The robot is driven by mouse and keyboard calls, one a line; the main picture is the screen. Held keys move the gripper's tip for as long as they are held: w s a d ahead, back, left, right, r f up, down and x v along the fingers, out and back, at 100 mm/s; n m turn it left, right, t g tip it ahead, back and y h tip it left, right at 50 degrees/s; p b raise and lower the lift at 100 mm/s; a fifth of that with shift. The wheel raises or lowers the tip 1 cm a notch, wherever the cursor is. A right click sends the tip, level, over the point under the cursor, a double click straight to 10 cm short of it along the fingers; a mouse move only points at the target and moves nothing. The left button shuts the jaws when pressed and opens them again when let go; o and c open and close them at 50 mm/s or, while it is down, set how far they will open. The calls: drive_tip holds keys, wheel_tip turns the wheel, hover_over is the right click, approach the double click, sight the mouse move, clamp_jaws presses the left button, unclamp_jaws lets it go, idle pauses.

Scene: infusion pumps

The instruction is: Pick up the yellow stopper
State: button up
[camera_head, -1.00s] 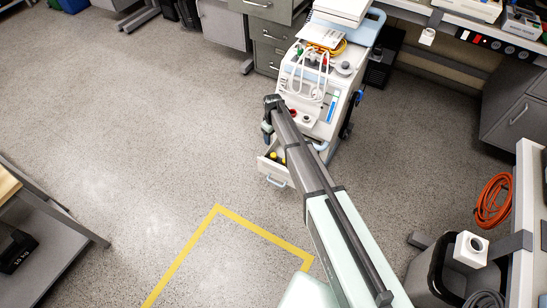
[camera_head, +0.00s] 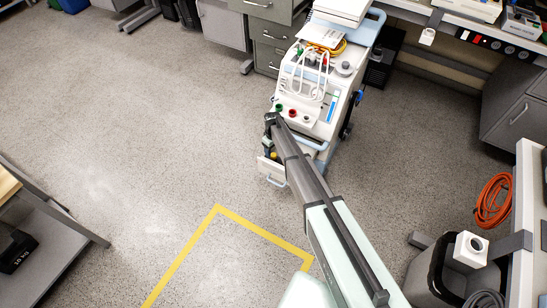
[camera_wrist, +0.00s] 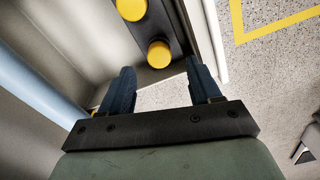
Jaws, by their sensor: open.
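Two round yellow stoppers show in the wrist view. The nearer yellow stopper (camera_wrist: 159,54) lies just beyond the gap between my fingertips, and the other yellow stopper (camera_wrist: 131,8) is cut by the top edge. Both sit on a dark strip inside a pale drawer. In the head view, a bit of yellow stopper (camera_head: 274,155) shows in the open drawer (camera_head: 273,180) at the front of the white cart, partly hidden by my arm. My gripper (camera_wrist: 161,76) is open, with nothing between its two dark fingers.
The white cart (camera_head: 313,115) carries red and green caps, white tubing and a blue handle above the drawer. The drawer's pale walls are close to my gripper in the wrist view. The floor left of the cart is open, with a yellow line (camera_head: 190,247).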

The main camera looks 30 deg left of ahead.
sight(273, 154)
drive_tip(key=shift+f, duration=2)
drive_tip(key=shift+c, duration=0.4)
clamp_jaws()
